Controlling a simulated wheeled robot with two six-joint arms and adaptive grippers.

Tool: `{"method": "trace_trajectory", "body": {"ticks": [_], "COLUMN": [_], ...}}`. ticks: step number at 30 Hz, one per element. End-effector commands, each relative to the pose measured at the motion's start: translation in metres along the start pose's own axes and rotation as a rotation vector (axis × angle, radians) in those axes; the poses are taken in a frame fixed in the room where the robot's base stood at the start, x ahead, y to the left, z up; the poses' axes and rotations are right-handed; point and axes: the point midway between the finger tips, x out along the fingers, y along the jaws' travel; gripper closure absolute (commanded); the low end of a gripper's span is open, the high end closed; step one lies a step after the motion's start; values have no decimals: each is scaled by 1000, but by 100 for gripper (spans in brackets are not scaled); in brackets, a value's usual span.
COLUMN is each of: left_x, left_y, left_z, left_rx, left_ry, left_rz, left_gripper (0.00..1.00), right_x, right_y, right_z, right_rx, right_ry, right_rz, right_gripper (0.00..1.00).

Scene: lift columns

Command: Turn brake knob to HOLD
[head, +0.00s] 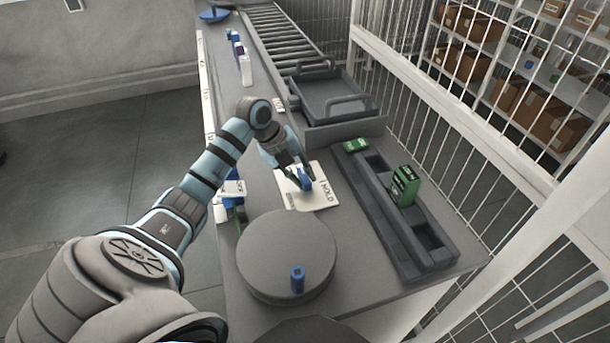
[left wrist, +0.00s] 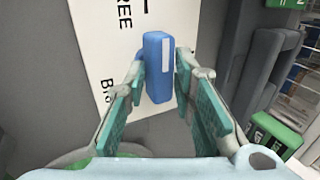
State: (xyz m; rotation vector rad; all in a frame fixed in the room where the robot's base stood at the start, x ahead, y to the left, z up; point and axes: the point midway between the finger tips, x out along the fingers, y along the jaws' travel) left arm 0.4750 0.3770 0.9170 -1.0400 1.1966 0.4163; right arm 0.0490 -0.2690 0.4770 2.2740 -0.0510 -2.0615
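The blue brake knob (head: 305,179) stands on a white label plate (head: 322,196) on the grey bench. The plate reads HOLD on its right side in the head view. In the left wrist view the knob (left wrist: 154,75) is an upright blue bar with a white strip, and the plate (left wrist: 105,62) shows FREE and part of another word. My left gripper (head: 297,178) is down at the knob, one finger on each side. In the left wrist view its fingers (left wrist: 160,72) look spread, with narrow gaps beside the knob. My right gripper is not in view.
A round grey turntable (head: 285,245) with a blue peg (head: 297,280) is in front. A dark grey slotted rack (head: 400,230) with green boxes (head: 404,186) stands to the right. A grey tray (head: 330,95) and a roller conveyor (head: 275,30) lie behind. Mesh fencing (head: 470,140) runs along the right.

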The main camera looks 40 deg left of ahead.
Motion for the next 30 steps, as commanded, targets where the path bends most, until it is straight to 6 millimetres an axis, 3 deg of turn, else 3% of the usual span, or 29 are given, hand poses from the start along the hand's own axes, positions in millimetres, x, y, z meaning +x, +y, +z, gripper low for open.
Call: {"method": "trace_trajectory", "body": {"ticks": [12, 24, 30], "left_x": [1, 4, 2], "left_y": [0, 1, 1], "left_z": [0, 0, -2], "left_rx": [9, 456, 506], "left_ry": [4, 224, 250], "left_rz": [0, -2, 0], "left_gripper": [92, 92, 91], "right_x": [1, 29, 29], "right_y": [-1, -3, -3], "right_z": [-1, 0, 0], "right_rx": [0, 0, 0], "right_ry": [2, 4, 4], "right_rz": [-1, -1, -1], "right_gripper": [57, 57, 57]}}
